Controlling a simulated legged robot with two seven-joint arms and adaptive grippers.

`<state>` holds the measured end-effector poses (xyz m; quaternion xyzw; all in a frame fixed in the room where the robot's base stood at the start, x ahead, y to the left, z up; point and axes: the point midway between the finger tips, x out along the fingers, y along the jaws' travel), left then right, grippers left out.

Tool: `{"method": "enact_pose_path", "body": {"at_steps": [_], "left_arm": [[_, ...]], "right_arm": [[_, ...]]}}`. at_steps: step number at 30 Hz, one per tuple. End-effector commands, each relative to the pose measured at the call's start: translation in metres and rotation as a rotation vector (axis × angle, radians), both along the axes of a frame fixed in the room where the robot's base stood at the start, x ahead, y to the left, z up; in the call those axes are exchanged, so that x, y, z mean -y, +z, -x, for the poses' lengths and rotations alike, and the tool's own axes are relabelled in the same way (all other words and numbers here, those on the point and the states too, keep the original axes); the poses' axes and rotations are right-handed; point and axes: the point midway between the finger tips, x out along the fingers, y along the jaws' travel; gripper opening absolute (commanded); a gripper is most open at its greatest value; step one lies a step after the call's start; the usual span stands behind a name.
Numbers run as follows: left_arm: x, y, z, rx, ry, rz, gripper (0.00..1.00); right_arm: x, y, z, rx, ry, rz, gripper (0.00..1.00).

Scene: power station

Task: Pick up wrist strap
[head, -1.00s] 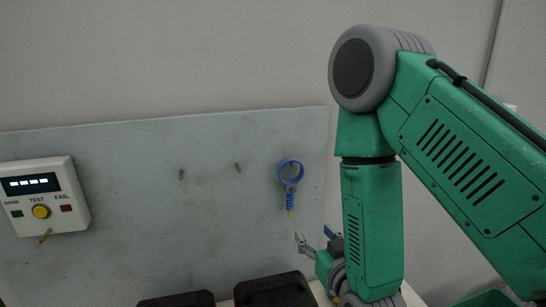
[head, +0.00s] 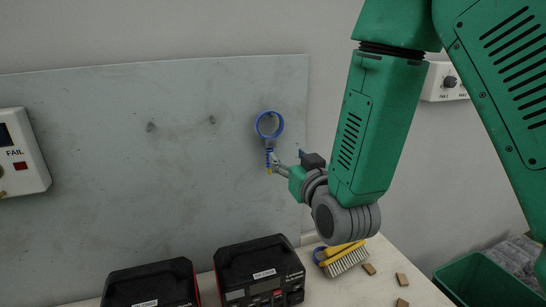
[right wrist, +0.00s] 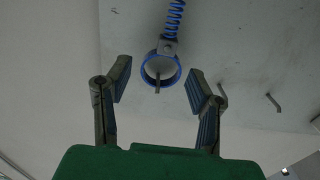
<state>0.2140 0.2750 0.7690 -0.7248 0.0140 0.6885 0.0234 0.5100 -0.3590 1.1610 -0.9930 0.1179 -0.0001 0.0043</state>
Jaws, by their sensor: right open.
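The blue wrist strap (head: 269,125) hangs from a peg on the grey wall panel (head: 110,130), its ring at the top and its coiled cord below. My right gripper (head: 278,168) is open at the lower part of the strap in the head view; contact cannot be told there. In the right wrist view the strap's ring (right wrist: 161,70) lies between the two open fingers (right wrist: 158,88), with space on both sides. The coiled cord (right wrist: 174,20) runs to the top edge of that view. My left gripper is not in view.
Two black cases (head: 260,270) stand on the table below the panel. A green bin (head: 485,280) is at lower right. Two bare pegs (head: 212,120) stick out left of the strap.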

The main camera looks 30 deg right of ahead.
Motion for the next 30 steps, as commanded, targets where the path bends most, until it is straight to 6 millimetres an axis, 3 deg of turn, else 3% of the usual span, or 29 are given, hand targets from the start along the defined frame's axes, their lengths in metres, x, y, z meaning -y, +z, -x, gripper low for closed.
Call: {"method": "enact_pose_path", "body": {"at_steps": [4, 13, 21, 30], "left_arm": [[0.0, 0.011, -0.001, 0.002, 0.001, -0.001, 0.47], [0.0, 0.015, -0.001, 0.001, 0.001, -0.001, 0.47], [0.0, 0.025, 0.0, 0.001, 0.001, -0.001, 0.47], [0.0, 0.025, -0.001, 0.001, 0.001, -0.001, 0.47]], "right_arm": [[0.004, 0.005, -0.03, 0.001, 0.0, 0.003, 0.48], [0.013, 0.002, -0.053, 0.001, 0.0, 0.001, 0.48], [0.023, -0.001, -0.091, 0.001, 0.0, 0.0, 0.48], [0.021, 0.0, -0.096, 0.001, 0.0, 0.003, 0.48]]}}
